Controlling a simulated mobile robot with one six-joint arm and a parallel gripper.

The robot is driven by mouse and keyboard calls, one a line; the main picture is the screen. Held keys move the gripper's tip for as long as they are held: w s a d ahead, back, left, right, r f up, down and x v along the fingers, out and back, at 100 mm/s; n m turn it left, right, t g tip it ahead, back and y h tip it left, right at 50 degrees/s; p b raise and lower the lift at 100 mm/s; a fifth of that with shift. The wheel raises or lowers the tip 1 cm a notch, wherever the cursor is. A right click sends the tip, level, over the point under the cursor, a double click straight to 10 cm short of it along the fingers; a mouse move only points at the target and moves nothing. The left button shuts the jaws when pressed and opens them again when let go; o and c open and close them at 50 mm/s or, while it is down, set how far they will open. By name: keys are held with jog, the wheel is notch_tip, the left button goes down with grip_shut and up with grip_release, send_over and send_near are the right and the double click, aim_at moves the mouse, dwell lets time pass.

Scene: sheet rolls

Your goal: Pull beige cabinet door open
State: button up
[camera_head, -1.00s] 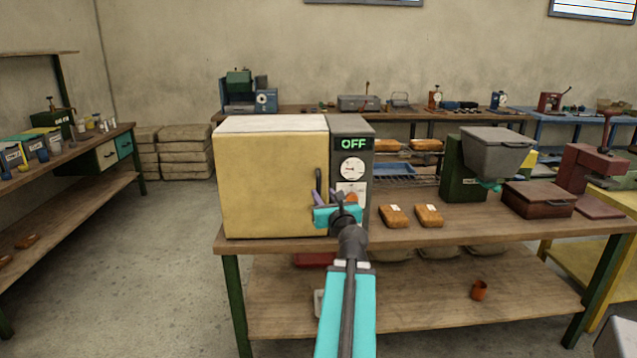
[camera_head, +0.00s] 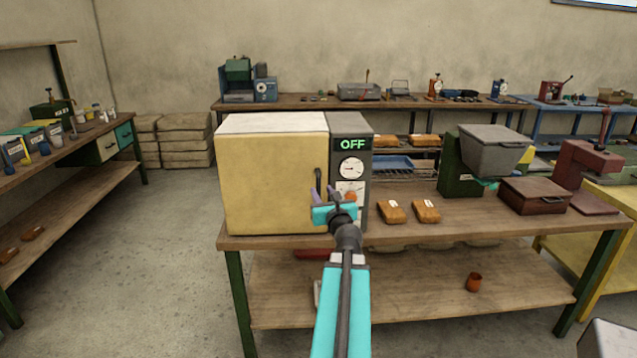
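The beige cabinet (camera_head: 272,185) is a box with a yellowish-beige front door, standing on the left end of the wooden workbench. Its door looks closed. A dark vertical handle (camera_head: 318,175) is at the door's right edge. My gripper (camera_head: 324,191), with purple fingers on a turquoise body, is at the lower part of the handle. The two fingers look spread apart. The left finger overlaps the handle in the picture; I cannot tell whether the handle is between them or touched. My gripper hides part of the door's lower right edge.
A grey control panel (camera_head: 351,150) reading OFF, with a gauge, adjoins the door on the right. Orange-brown packages (camera_head: 391,211) lie on the workbench (camera_head: 450,226) to its right. A green-and-grey machine (camera_head: 485,155) stands beyond. The floor left of the workbench is clear.

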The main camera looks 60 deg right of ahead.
aim_at(319, 187)
jog(key=shift+x, duration=2.65)
grip_shut()
